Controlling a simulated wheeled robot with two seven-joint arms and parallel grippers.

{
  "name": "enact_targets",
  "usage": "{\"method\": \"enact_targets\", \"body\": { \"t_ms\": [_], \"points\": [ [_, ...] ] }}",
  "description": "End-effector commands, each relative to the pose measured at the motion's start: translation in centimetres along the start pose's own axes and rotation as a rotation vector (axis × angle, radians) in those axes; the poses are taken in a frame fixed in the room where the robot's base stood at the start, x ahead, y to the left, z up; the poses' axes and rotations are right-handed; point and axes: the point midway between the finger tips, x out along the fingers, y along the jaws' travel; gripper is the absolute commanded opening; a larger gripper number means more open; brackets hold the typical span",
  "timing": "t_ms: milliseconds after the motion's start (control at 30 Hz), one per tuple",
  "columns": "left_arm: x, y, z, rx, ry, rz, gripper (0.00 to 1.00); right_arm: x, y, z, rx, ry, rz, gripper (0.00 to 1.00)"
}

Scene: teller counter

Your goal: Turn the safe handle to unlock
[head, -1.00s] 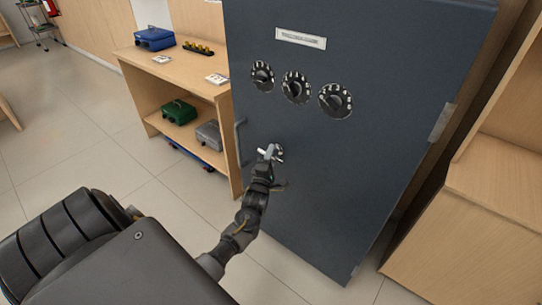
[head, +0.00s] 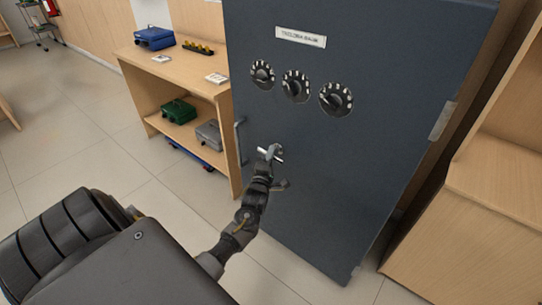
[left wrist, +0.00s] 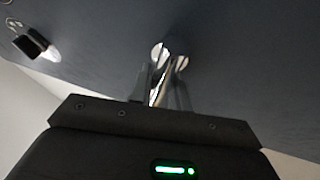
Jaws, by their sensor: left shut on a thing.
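The dark grey safe (head: 340,190) stands upright with its door facing me. A small silver bar handle (head: 272,154) sits on the door below the dials. My left gripper (head: 268,158) is at this handle, its arm reaching up from below. In the left wrist view, the left gripper (left wrist: 165,85) has its fingers closed on the bright metal handle (left wrist: 160,92). The fingers hide part of the handle. My right gripper is not in view.
Several black dials (head: 295,87) and a label (head: 301,37) are above the handle. A pull bar (head: 240,142) is on the door's left edge. A wooden shelf (head: 180,85) with cash boxes stands left, a wooden cabinet (head: 470,225) right. Floor at left is clear.

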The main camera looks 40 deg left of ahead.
Motion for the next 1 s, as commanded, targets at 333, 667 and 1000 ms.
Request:
{"method": "enact_targets", "body": {
  "t_ms": [333,667,1000],
  "points": [
    [-0.1,-0.4,-0.1,0.233,-0.051,0.097,0.0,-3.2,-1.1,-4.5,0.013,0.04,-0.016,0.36],
    [-0.1,-0.3,-0.1,0.518,-0.113,0.214,0.0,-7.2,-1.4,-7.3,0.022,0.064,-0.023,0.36],
    [0.0,-0.2,-0.1,0.759,-0.164,0.314,0.0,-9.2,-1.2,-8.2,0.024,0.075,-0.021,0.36]
  ]
}}
